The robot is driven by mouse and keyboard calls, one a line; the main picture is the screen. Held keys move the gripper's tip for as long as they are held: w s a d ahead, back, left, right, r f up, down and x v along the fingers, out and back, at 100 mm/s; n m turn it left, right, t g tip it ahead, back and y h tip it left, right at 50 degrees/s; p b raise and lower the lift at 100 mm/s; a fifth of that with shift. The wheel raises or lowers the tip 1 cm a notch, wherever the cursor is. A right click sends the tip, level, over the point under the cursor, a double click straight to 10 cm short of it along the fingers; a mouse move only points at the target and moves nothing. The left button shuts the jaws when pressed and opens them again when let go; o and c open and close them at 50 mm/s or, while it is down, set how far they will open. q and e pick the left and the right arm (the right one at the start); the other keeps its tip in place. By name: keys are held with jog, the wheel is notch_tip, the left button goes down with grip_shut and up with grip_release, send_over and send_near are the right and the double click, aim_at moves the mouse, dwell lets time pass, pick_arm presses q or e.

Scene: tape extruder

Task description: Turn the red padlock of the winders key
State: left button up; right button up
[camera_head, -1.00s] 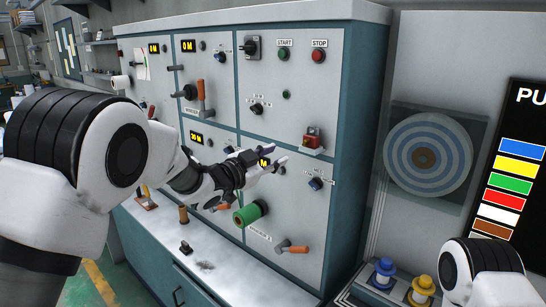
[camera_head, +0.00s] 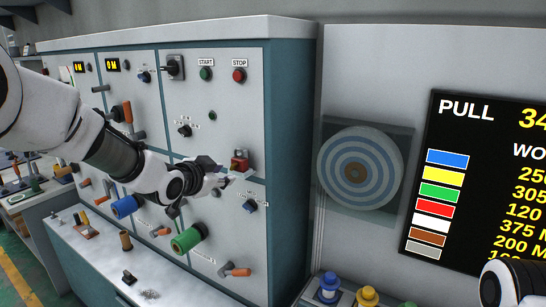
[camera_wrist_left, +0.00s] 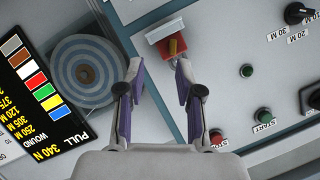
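The red padlock (camera_head: 239,165) sits on the grey front panel of the cabinet, below the red STOP button. In the left wrist view the padlock (camera_wrist_left: 171,48) is a red block with a yellowish part, on a pale mount, just beyond the fingertips. My left gripper (camera_head: 224,180) is just below and left of the padlock in the head view. In the left wrist view my left gripper (camera_wrist_left: 158,68) has its fingers apart with nothing between them; I cannot tell if a tip touches the padlock. Only a piece of my right arm shows at the lower right; its gripper is out of view.
Green START (camera_head: 205,74) and red STOP (camera_head: 239,76) buttons are above. A blue switch (camera_head: 250,206), a green roll (camera_head: 188,239) and an orange-handled crank (camera_head: 235,270) stick out below. A striped disc (camera_head: 360,172) and a black PULL display (camera_head: 480,180) are to the right.

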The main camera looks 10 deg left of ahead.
aim_at(231, 167)
pick_arm(q)
jog(key=w+p, duration=0.1)
jog(key=w, duration=0.1)
jog(key=w+p, duration=0.2)
jog(key=w+f+p, duration=0.1)
jog(key=w, duration=0.1)
jog(key=shift+w, duration=0.4)
jog(key=shift+f, duration=0.1)
jog(key=shift+s+a, duration=0.35)
jog(key=c, duration=0.5)
jog(key=shift+d, duration=0.1)
grip_shut()
pick_arm(e)
jog(key=r, duration=0.4)
jog(key=shift+s+a+r, duration=0.25)
jog(key=shift+a+r, duration=0.1)
jog(key=shift+a, duration=0.05)
